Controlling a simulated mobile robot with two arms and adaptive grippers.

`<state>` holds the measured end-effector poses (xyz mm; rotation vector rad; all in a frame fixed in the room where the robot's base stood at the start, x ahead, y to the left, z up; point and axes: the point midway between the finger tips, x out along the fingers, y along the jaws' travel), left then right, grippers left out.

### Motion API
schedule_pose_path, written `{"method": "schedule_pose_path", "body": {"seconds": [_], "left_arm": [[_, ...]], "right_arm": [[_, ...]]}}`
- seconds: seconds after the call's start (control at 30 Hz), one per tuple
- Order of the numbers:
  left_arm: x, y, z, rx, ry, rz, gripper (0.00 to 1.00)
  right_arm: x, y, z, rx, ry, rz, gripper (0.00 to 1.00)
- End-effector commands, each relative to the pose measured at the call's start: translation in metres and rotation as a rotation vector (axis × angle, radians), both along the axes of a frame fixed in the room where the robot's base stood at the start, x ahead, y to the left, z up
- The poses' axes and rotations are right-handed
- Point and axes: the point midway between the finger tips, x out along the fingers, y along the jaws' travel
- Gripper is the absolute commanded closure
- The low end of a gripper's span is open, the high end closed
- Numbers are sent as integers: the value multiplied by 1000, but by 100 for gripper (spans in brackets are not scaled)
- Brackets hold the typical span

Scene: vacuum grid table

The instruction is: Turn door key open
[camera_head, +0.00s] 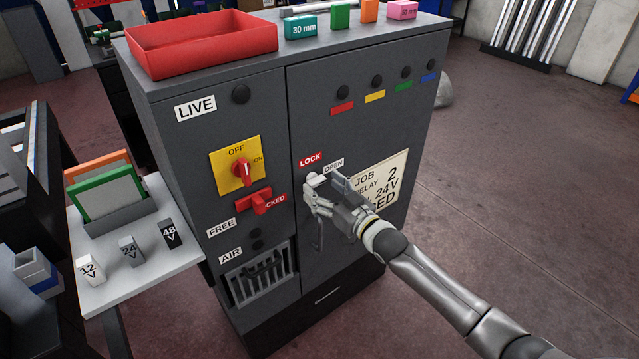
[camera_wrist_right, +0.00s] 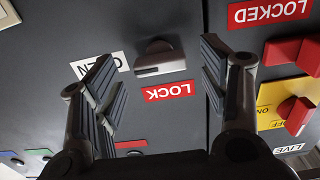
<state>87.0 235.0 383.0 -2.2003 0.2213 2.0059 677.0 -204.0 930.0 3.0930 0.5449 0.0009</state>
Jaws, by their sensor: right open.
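The door key (camera_wrist_right: 160,60) shows in the right wrist view as a grey knob with a flat light bar. It sits on the dark cabinet door between the red LOCK label (camera_wrist_right: 168,92) and the white OPEN label (camera_wrist_right: 97,66). My right gripper (camera_head: 318,192) is at the door in the head view and mostly hides the key there. In the wrist view my right gripper (camera_wrist_right: 153,72) is open, with one finger on each side of the key and gaps between. I cannot tell how deep the fingertips reach. My left gripper is not in view.
The grey cabinet (camera_head: 235,100) has a yellow plate with a red switch (camera_head: 241,171) and a red lever (camera_head: 260,201) left of the door. A job card (camera_head: 385,180) lies behind my right wrist. A red tray (camera_head: 200,45) and coloured blocks stand on top. A side shelf (camera_head: 150,260) is at left.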

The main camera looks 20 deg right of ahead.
Motion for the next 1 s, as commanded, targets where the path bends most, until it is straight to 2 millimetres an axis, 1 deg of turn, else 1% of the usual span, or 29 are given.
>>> {"method": "schedule_pose_path", "body": {"seconds": [0.03,0.2,0.53,0.57,0.9,1.0], "left_arm": [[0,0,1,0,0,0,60],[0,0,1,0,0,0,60],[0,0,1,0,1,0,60],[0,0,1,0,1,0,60],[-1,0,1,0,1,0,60],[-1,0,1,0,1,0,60]], "right_arm": [[6,2,0,1,-1,0,32],[17,6,0,1,0,-1,32],[20,7,-1,1,1,0,32],[20,7,0,1,1,0,33],[19,7,0,1,1,0,77],[19,7,0,-13,-4,0,78]]}}
